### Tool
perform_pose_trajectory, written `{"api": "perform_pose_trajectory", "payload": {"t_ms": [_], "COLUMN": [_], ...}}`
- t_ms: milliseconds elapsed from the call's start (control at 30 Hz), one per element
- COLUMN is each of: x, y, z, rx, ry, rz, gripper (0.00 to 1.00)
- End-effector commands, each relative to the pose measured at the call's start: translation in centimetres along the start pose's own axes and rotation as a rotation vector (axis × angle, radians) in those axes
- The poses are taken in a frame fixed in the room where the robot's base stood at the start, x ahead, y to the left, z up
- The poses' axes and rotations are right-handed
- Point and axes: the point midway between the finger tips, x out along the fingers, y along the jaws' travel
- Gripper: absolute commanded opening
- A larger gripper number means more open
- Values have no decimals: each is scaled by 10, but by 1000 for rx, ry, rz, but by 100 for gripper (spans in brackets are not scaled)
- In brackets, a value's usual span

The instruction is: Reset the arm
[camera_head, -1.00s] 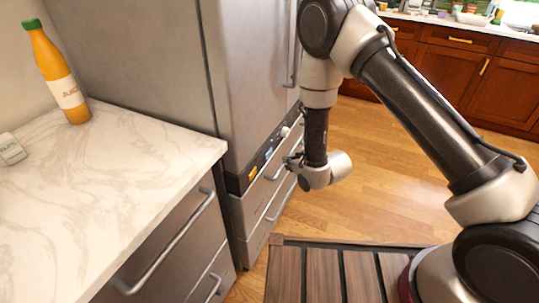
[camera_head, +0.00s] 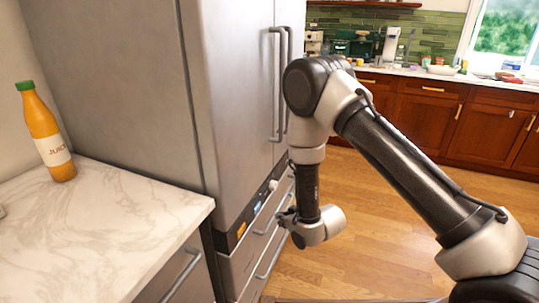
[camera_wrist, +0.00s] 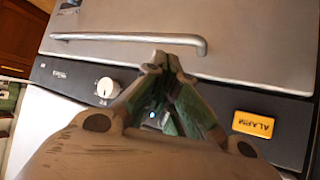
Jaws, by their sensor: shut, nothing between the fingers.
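My arm shows in the head view, bent at the elbow with its forearm hanging down in front of the steel fridge (camera_head: 245,110). My gripper (camera_head: 287,216) is at the lower end of the arm, near the fridge's lower drawers. In the wrist view my gripper (camera_wrist: 165,58) has its fingertips together with nothing between them. Beyond the fingers is a dark control panel (camera_wrist: 75,75) with a white knob (camera_wrist: 106,88) and an orange alarm label (camera_wrist: 253,124). A steel front with a bar handle (camera_wrist: 130,38) lies past the panel.
A juice bottle (camera_head: 48,135) stands upright on the marble counter (camera_head: 110,225) at the left. Red-brown cabinets (camera_head: 425,115) and a cluttered far counter are at the back. Open wooden floor (camera_head: 390,200) lies between them and my arm.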

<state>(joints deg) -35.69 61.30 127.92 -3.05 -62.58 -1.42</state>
Motion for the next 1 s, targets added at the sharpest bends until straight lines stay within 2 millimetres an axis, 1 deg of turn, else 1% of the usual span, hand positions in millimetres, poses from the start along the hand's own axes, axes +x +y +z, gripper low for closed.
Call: {"api": "perform_pose_trajectory", "payload": {"t_ms": [67, 167, 200, 233, 300, 367, 400, 467, 500, 567, 600, 667, 700, 767, 800, 867, 900, 967, 1000], "x": [-1, -8, -15, -22, -42, -62, -78, -103, -122, -151, -171, -202, -224, -258, -280, -313, -334, -366, -387], "y": [0, -1, -1, -2, -2, -1, 2, 8, 13, 21, 26, 35, 40, 48, 52, 58, 62, 66, 68], "z": [15, 53, 74, 90, 115, 122, 122, 116, 109, 96, 87, 71, 60, 44, 34, 20, 11, 0, -7], "rx": [2, 6, 8, 10, 15, 20, 27, 43, 57, 80, 99, 128, 149, 183, 205, 239, 261, 294, 317], "ry": [-63, -220, -304, -371, -512, -613, -674, -758, -810, -874, -913, -961, -988, -1022, -1039, -1057, -1064, -1068, -1066], "rz": [-1, -3, -3, -4, -4, -2, 3, 12, 20, 32, 40, 53, 61, 74, 82, 94, 103, 116, 125], "gripper": [0, 0, 0, 0, 0, 0, 0, 0, 0, 0, 0, 0, 0, 0, 0, 0, 0, 0, 0]}}
